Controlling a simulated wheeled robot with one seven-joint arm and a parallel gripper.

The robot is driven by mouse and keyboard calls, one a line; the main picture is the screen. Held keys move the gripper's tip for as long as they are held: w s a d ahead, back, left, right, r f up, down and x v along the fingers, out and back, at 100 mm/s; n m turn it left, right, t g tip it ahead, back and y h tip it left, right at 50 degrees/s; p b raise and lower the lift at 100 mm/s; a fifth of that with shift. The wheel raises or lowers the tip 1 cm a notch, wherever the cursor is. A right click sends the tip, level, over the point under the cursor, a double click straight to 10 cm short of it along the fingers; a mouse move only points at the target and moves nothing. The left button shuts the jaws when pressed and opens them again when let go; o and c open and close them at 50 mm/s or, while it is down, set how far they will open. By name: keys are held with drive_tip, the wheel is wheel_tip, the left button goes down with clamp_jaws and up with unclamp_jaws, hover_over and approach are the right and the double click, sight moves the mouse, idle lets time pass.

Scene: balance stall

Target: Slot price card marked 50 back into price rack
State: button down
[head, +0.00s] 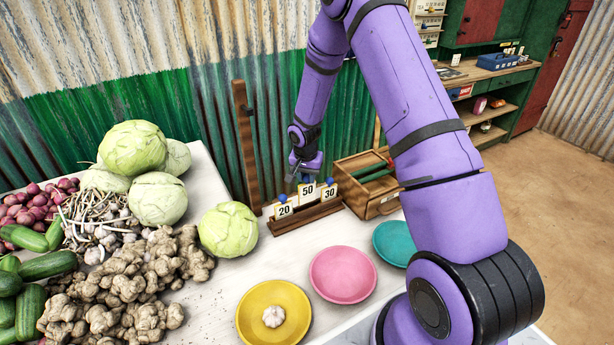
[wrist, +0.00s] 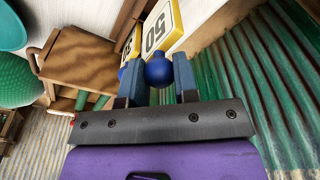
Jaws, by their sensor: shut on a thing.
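The white and yellow price card marked 50 (head: 307,190) stands upright at the middle of the wooden price rack (head: 304,218), between the card marked 20 (head: 284,211) and the card marked 30 (head: 329,194). It shows a little higher than its neighbours. My gripper (head: 307,174) is above it, shut on its blue knob. In the wrist view the blue knob (wrist: 159,71) sits between the two fingers, with the 50 card (wrist: 158,30) beyond it. The 50 card's lower edge is hard to make out, so I cannot tell whether it is seated in the slot.
A wooden crate (head: 385,208) stands just right of the rack, and a wooden post (head: 246,145) rises behind it on the left. A cabbage (head: 229,230) sits to the left. Yellow (head: 251,317), pink (head: 342,275) and teal (head: 396,243) plates lie in front.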

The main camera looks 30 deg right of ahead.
drive_tip(key=shift+f, duration=0.2)
idle(0.3)
drive_tip(key=shift+f, duration=1.25)
